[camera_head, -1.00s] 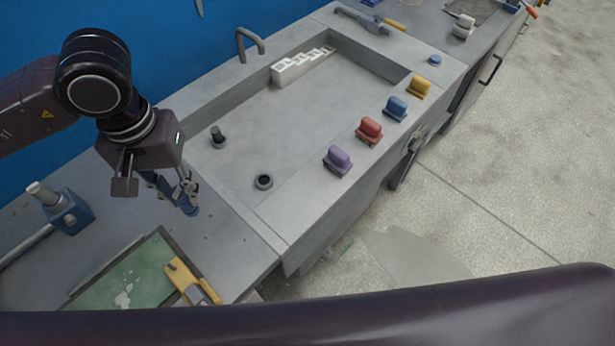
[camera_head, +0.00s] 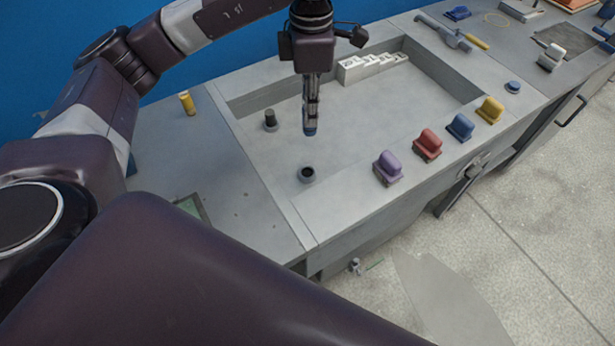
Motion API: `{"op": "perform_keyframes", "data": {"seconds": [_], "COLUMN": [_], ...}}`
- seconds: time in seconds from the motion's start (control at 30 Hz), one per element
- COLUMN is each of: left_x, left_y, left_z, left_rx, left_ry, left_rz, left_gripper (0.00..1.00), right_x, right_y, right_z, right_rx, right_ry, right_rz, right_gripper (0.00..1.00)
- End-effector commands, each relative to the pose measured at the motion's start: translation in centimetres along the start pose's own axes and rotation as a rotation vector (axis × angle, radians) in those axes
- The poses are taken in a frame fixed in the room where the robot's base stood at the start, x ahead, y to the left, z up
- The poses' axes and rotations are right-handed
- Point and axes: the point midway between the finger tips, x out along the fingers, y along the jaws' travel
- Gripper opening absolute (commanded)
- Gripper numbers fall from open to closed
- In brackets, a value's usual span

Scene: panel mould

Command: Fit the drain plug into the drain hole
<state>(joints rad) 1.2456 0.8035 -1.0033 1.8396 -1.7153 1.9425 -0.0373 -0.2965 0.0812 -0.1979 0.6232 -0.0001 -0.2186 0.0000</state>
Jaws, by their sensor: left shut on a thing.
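My left gripper (camera_head: 311,108) points down over the sunken basin (camera_head: 385,108). It is shut on a small blue piece, which I take to be the drain plug (camera_head: 309,131); the fingers hide most of it. The drain hole (camera_head: 307,174) is a dark round opening with a raised grey rim in the near part of the basin floor. In the picture the plug is just above the hole, apart from it. Its exact height over the floor is hard to tell. My right gripper is out of view.
A dark upright cylinder (camera_head: 270,118) stands in the basin, left of the gripper. A white stepped block (camera_head: 372,67) lies at the back. Purple (camera_head: 387,167), red (camera_head: 427,145), blue (camera_head: 460,126) and yellow (camera_head: 490,109) handled blocks line the front rim. The basin floor right of the gripper is clear.

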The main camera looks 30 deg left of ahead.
Motion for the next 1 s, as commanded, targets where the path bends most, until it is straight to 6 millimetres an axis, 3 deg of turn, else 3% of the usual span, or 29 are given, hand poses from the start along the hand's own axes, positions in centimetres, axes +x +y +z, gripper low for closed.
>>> {"op": "perform_keyframes", "data": {"seconds": [0.1,0.3,0.57,0.77,1.0], "left_x": [0.6,0.9,1.8,5.9,12.2], "left_y": [1.2,2.5,3.1,3.0,2.9], "left_z": [0.0,-0.1,-0.2,-0.4,-0.4], "left_rx": [-0.291,-0.667,-0.841,-0.845,-0.844], "left_ry": [0.001,0.005,0.007,0.012,0.011], "left_rz": [-0.001,0.001,0.0,-0.002,0.0], "left_gripper": [0.0,0.0,0.0,0.0,0.0], "right_x": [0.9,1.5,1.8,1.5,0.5], "right_y": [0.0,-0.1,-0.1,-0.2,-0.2], "right_z": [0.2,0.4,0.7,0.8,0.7], "right_rx": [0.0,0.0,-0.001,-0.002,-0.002], "right_ry": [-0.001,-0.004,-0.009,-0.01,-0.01], "right_rz": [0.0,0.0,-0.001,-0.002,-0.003], "right_gripper": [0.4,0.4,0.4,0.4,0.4]}}
